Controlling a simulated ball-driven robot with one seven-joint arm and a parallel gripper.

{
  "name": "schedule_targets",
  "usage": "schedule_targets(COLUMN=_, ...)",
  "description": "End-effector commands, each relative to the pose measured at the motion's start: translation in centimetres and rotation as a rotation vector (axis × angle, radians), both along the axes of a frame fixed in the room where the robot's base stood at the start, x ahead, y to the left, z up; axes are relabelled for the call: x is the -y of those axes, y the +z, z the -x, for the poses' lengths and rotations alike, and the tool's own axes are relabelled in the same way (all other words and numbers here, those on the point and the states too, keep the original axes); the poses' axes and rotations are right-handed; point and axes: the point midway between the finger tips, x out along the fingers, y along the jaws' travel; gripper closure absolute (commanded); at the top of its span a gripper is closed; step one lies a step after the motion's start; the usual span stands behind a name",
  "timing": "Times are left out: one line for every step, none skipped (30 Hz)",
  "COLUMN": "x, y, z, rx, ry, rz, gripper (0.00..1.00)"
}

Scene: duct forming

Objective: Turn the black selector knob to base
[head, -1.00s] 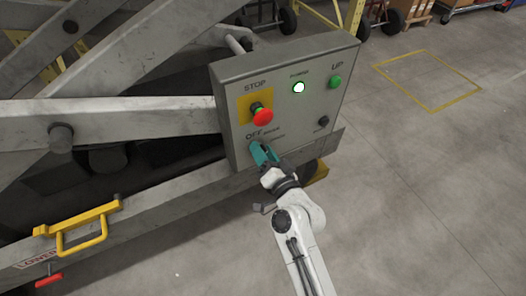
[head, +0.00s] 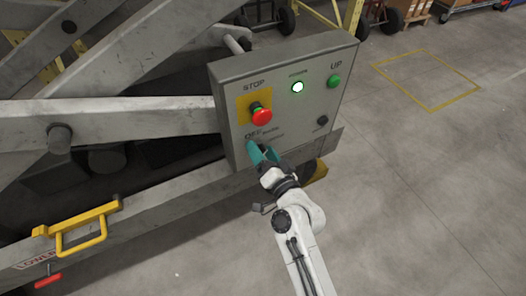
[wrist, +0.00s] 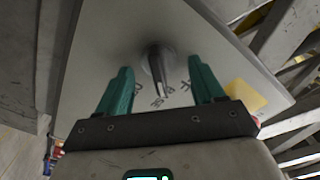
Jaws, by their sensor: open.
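The black selector knob (wrist: 157,62) shows in the wrist view as a dark post with a pale mark, standing out from the grey panel face. Labels sit around it; the one below it appears to read BASE upside down, and the others are partly covered. My gripper (wrist: 160,66) is open, with one teal finger on each side of the knob and visible gaps between. In the head view my gripper (head: 258,150) is at the lower left of the control box (head: 300,107), below the OFF label, and mostly hides the knob.
The box also bears a red stop button (head: 262,116) on a yellow plate, a lit lamp (head: 297,87), a green UP button (head: 334,82) and a small black knob (head: 322,121). A yellow handle (head: 82,228) is on the lift frame. Floor at right is clear.

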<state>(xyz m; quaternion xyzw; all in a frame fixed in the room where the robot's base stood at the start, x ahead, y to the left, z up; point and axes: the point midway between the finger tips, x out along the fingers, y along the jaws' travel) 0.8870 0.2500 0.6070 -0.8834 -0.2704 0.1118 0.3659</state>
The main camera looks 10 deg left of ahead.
Motion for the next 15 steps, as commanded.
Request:
schedule_targets(x=0.2, y=-0.1, z=0.3, rx=-0.001, ry=0.000, rz=0.001, gripper=0.33)
schedule_targets(x=0.4, y=-0.1, z=0.5, rx=-0.002, ry=-0.001, rz=0.001, gripper=0.33)
schedule_targets(x=0.6, y=-0.1, z=0.8, rx=-0.002, ry=-0.001, rz=0.001, gripper=0.33)
schedule_targets(x=0.8, y=-0.1, z=1.2, rx=-0.002, ry=-0.001, rz=0.001, gripper=0.33)
schedule_targets(x=1.1, y=-0.2, z=1.6, rx=-0.002, ry=0.000, rz=0.002, gripper=0.33)
schedule_targets(x=1.4, y=-0.1, z=2.1, rx=-0.002, ry=0.000, rz=0.002, gripper=0.33)
schedule_targets(x=1.8, y=-0.2, z=2.6, rx=-0.004, ry=0.000, rz=0.002, gripper=0.33)
schedule_targets(x=2.1, y=-0.2, z=3.1, rx=-0.003, ry=0.000, rz=0.001, gripper=0.33)
schedule_targets(x=2.6, y=-0.3, z=3.8, rx=-0.003, ry=-0.001, rz=0.001, gripper=0.33)
schedule_targets(x=2.9, y=-0.2, z=4.2, rx=-0.003, ry=-0.001, rz=0.001, gripper=0.33)
schedule_targets(x=3.2, y=-0.2, z=4.7, rx=-0.003, ry=-0.001, rz=0.001, gripper=0.33)
schedule_targets(x=3.6, y=-0.3, z=5.3, rx=-0.003, ry=-0.001, rz=0.000, gripper=0.33)
schedule_targets(x=3.9, y=-0.2, z=5.8, rx=-0.002, ry=-0.001, rz=0.000, gripper=0.33)
schedule_targets(x=4.2, y=-0.3, z=6.2, rx=-0.002, ry=-0.001, rz=0.000, gripper=0.33)
schedule_targets(x=4.6, y=-0.2, z=6.8, rx=-0.002, ry=-0.001, rz=0.001, gripper=0.33)
